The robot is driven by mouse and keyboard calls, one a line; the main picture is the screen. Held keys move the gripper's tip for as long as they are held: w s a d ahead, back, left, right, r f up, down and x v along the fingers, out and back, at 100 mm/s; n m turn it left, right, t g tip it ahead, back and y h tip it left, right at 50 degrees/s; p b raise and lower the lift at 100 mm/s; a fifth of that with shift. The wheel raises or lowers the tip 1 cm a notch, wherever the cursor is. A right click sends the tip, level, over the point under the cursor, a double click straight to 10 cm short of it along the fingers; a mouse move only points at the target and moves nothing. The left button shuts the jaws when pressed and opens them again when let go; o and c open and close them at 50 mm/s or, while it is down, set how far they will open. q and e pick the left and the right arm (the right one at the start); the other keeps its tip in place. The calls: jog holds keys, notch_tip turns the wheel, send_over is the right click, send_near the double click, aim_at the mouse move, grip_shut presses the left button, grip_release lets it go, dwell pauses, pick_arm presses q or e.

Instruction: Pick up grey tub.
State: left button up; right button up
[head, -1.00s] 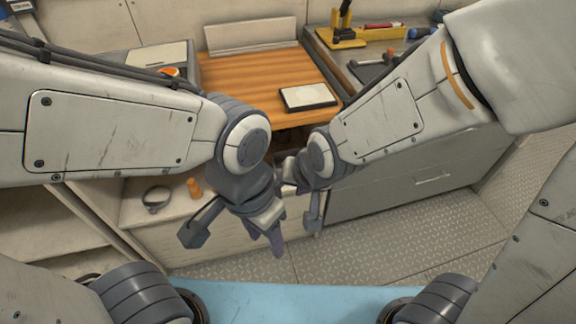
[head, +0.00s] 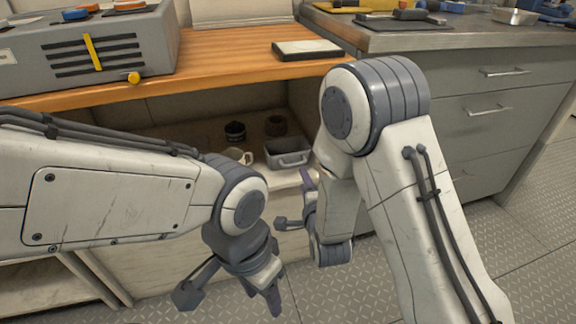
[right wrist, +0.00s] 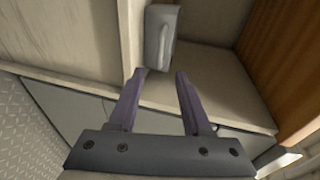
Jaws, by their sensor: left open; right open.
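The grey tub (head: 288,152) is a small open container with a front handle. It sits in the cubby under the wooden counter, near the shelf's front edge. In the right wrist view the tub (right wrist: 162,36) lies beyond the fingertips, roughly in line with the gap between them. My right gripper (head: 296,202) is open and empty, in front of and below the tub in the head view; its purple fingers (right wrist: 160,74) are apart. My left gripper (head: 230,297) is open and empty, low in front of the cabinet.
A pale mug (head: 238,155), a black container (head: 235,131) and a dark brown pot (head: 276,125) stand near the tub. The wooden counter (head: 230,58) overhangs the cubby. Grey drawers (head: 485,115) stand to the right. The patterned floor (head: 440,240) looks clear there.

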aim_at(296, 165)
jog(key=b+x, duration=0.2)
jog(key=x, duration=0.6)
jog(key=shift+w+a+f+b, duration=0.15)
jog(key=shift+w+f+b, duration=0.05)
jog(key=shift+w+b, duration=0.1)
jog(key=shift+w, duration=0.25)
grip_shut()
dwell(0.9)
